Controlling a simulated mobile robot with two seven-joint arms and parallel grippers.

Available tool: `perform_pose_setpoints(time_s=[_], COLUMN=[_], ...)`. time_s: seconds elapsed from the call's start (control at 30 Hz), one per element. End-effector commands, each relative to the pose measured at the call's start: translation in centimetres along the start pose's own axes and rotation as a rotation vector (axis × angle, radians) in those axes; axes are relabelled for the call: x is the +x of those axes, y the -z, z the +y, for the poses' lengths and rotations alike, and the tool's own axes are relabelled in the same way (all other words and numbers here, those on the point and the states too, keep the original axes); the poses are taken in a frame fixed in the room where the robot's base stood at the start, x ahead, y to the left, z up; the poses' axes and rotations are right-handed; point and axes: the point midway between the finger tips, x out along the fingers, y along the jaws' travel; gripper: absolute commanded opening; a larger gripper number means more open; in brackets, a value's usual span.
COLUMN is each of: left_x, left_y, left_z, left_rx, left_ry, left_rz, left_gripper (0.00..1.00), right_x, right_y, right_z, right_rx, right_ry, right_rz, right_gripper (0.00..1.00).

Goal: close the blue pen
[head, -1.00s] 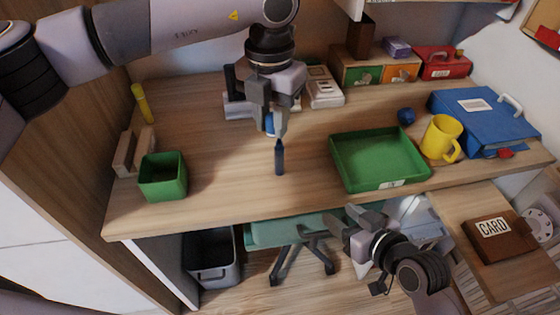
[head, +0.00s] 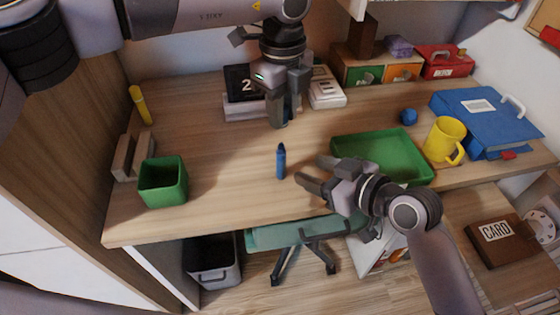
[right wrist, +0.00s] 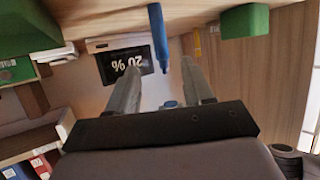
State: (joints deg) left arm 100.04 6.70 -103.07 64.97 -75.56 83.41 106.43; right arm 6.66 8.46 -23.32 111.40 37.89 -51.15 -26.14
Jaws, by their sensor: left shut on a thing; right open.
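The blue pen (head: 281,163) stands upright on the desk, its narrow end up. In the right wrist view the pen (right wrist: 158,35) appears upside down, ahead of and between the open fingers. My right gripper (head: 312,171) is open and empty, just right of the pen, with its fingers pointing at it. My left gripper (head: 279,119) is above and behind the pen, pointing down, shut on a small blue piece that looks like the pen's cap.
A green tray (head: 420,176) lies right of the pen, partly behind my right gripper. A yellow mug (head: 444,139) and blue binder (head: 482,118) are farther right. A green cup (head: 163,182) stands left. The desk between cup and pen is clear.

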Motion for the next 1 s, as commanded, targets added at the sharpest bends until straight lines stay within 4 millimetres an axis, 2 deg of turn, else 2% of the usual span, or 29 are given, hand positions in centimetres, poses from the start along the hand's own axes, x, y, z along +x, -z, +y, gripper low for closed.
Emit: perform_pose_setpoints(time_s=[0.53,0.67,1.0], left_x=[0.0,0.0,0.0], left_y=[0.0,0.0,0.0], left_z=[-0.1,-0.1,-0.1], left_rx=[-0.03,-0.03,-0.029], left_ry=[0.0,0.0,0.0], left_rz=[0.0,0.0,0.0], left_gripper=[0.0,0.0,0.0], right_x=[0.6,2.0,7.0], right_y=[0.2,0.3,0.3], right_z=[0.0,-0.1,-0.1], right_rx=[-0.003,-0.002,-0.003], right_ry=[0.006,0.006,0.005], right_rz=[0.002,0.002,0.002], right_gripper=[0.51,0.51,0.51])
